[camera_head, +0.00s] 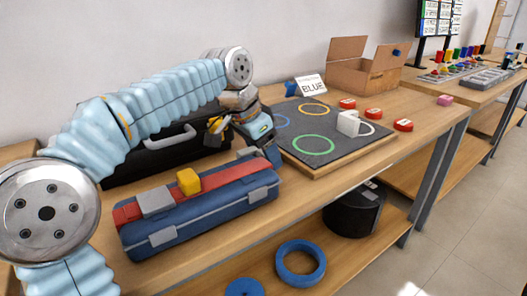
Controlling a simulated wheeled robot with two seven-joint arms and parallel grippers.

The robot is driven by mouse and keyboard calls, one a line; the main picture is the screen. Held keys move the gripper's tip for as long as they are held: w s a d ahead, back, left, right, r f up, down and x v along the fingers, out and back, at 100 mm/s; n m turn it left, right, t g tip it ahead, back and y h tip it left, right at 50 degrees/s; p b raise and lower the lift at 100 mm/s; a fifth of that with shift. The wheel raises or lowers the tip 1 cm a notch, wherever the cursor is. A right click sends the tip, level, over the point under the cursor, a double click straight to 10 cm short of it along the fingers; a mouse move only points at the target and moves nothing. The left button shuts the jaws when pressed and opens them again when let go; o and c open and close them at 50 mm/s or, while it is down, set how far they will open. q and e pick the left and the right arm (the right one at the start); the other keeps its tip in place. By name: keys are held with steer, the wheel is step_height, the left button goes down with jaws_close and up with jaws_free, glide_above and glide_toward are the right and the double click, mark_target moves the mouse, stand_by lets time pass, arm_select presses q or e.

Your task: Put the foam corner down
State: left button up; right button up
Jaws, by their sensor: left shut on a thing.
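My left gripper (262,152) hangs at the end of the pale blue arm, above the back right end of the blue and red toolbox. It is shut on a small dark grey piece, which I take to be the foam corner; the fingers hide much of it, and its shape is hard to make out. The dark mat (350,150) with blue, yellow, green and white rings lies just right of the gripper. A card reading BLUE (311,86) stands at the mat's back edge. My right gripper is not in view.
A white mug-like thing (348,123) stands on the mat near the white ring. The toolbox (205,215) carries a yellow block (188,181). An open cardboard box (364,75) stands behind. A black case (165,155) is left of the gripper.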

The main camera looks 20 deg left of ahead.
arm_select(q)
steer(key=o, duration=1.1)
steer(key=shift+r, duration=0.4)
steer(key=p+v, duration=0.2)
steer(key=v, duration=0.9)
steer(key=shift+s+a+r, duration=0.1)
steer(key=shift+s+r, duration=0.05)
steer(key=shift+s+a+r+p, duration=0.15)
steer(key=shift+s+r+p, duration=0.2)
steer(key=shift+r, duration=0.3)
